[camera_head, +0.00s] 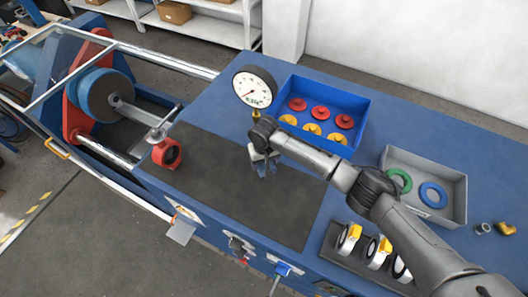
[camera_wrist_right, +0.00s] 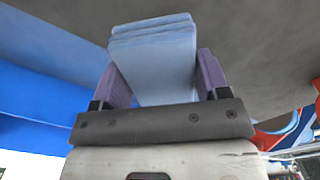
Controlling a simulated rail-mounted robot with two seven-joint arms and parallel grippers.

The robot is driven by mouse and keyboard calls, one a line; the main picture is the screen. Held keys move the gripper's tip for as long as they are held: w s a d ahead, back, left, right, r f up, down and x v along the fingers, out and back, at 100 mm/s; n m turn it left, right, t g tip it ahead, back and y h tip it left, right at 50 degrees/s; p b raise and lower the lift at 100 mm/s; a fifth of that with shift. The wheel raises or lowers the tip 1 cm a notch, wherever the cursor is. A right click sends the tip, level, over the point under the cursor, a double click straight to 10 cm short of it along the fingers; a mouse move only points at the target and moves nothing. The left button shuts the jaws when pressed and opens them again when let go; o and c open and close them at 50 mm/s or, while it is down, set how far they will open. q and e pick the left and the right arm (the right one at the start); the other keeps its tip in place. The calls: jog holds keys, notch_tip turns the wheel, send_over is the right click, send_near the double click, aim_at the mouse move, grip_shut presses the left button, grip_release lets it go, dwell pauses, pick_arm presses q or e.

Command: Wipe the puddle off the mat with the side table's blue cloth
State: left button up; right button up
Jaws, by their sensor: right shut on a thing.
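My right gripper (camera_head: 264,170) is over the dark mat (camera_head: 215,190) on the blue bench. In the right wrist view, the right gripper (camera_wrist_right: 158,85) is shut on the folded light blue cloth (camera_wrist_right: 153,50), which sits between its two purple-grey fingers. In the head view the arm and gripper hide most of the cloth, and I cannot tell whether it touches the mat. I cannot make out a puddle on the visible part of the mat. My left gripper is not in view.
A blue bin (camera_head: 363,107) with red and yellow discs and a pressure gauge (camera_head: 254,87) stand behind the mat. A red ring part (camera_head: 167,154) is at its left edge. A grey tray (camera_head: 457,193) and several valves (camera_head: 378,252) are at the right.

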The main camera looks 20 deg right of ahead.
jog(key=shift+r+p, duration=1.15)
jog(key=shift+r, duration=0.15)
jog(key=shift+r, duration=0.1)
